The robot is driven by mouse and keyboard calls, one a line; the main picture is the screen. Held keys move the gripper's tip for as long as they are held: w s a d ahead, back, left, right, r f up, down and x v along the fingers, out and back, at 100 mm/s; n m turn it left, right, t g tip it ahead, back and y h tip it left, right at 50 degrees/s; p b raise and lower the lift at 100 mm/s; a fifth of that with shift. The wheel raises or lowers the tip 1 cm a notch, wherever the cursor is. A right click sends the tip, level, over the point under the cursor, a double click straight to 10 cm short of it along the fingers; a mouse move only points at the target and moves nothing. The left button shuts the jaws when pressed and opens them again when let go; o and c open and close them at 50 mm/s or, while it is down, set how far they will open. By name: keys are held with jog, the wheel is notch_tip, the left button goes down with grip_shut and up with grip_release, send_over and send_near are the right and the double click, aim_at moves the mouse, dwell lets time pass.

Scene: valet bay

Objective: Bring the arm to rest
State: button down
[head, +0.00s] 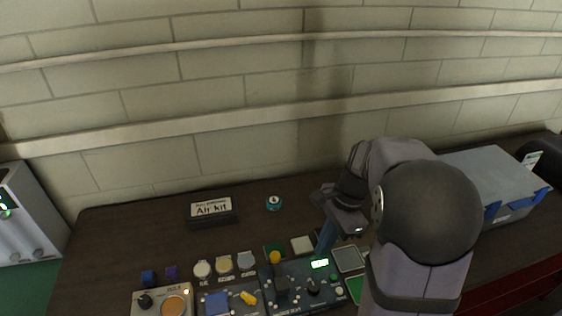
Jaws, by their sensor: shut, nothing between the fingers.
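My gripper (327,238) is in the right half of the head view, at the end of my grey arm, and points down over the dark control panel. Its blue fingers are together with nothing seen between them. The tips are close above or at the panel, near the lit green display (320,264); I cannot tell whether they touch. My arm hides part of the bench and the panel's right side.
The dark bench (120,235) holds panels with knobs and buttons, including a grey box with an orange disc (174,306). An "Air kit" sign (211,208) and a teal round item (273,203) stand behind. A grey-blue case (490,170) is at right, a grey machine (32,220) at left.

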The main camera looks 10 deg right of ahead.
jog(key=s+d+f+n+h, duration=0.2)
jog(key=s+f+n, duration=0.35)
jog(key=n, duration=0.55)
jog(key=s+a+n, duration=0.5)
jog(key=a+n, duration=0.1)
jog(key=a, duration=0.3)
jog(key=shift+s+a+r+h+b, duration=0.2)
jog(key=shift+s+h+b, duration=0.1)
jog(key=shift+s+h, duration=0.1)
dwell(1.7)
